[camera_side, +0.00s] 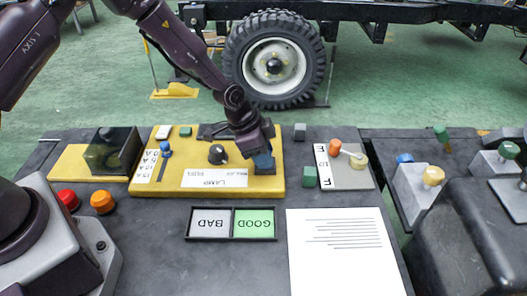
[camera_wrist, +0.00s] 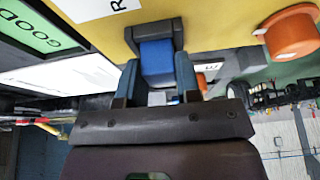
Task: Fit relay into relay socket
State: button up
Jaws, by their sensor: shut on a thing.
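The blue relay (camera_wrist: 157,55) is between my gripper's fingers (camera_wrist: 157,72), which are shut on it. In the wrist view its far end is at the dark relay socket (camera_wrist: 134,40), whose walls show around that end. In the side view my gripper (camera_side: 262,152) is low over the right part of the yellow lamp panel (camera_side: 215,178), with the relay (camera_side: 264,161) below it. The dark socket there (camera_side: 261,172) is mostly hidden by the relay and gripper. How deep the relay sits in the socket cannot be told.
On the panel are a black knob (camera_side: 217,154) and a blue-topped lever (camera_side: 165,148). A grey plate (camera_side: 352,180) with an orange cap (camera_side: 335,146) and a green block (camera_side: 310,177) lies to the right. In front are a GOOD/BAD tray (camera_side: 232,238) and a paper sheet (camera_side: 345,255).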

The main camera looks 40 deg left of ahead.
jog(key=o, duration=0.9)
jog(key=shift+o, duration=0.2)
jog(key=shift+r, duration=0.35)
jog(key=s+a+r+n+y, duration=0.1)
jog(key=s+a+r, duration=0.1)
jog(key=s+r, duration=0.45)
jog(key=s+a+r+n+t+y, duration=0.1)
jog(key=s+a+r+n, duration=0.15)
jog(key=r, duration=0.75)
jog(key=s+a+r+n+y, duration=0.1)
jog(key=s+a+r+y, duration=0.15)
jog(key=s+r, duration=0.45)
jog(key=s+a+r+n+t+h, duration=0.1)
jog(key=s+r+n, duration=0.3)
jog(key=s, duration=0.7)
jog(key=shift+a+r, duration=0.3)
jog(key=shift+r, duration=0.5)
jog(key=shift+s+n, duration=0.1)
jog(key=shift+n, duration=0.15)
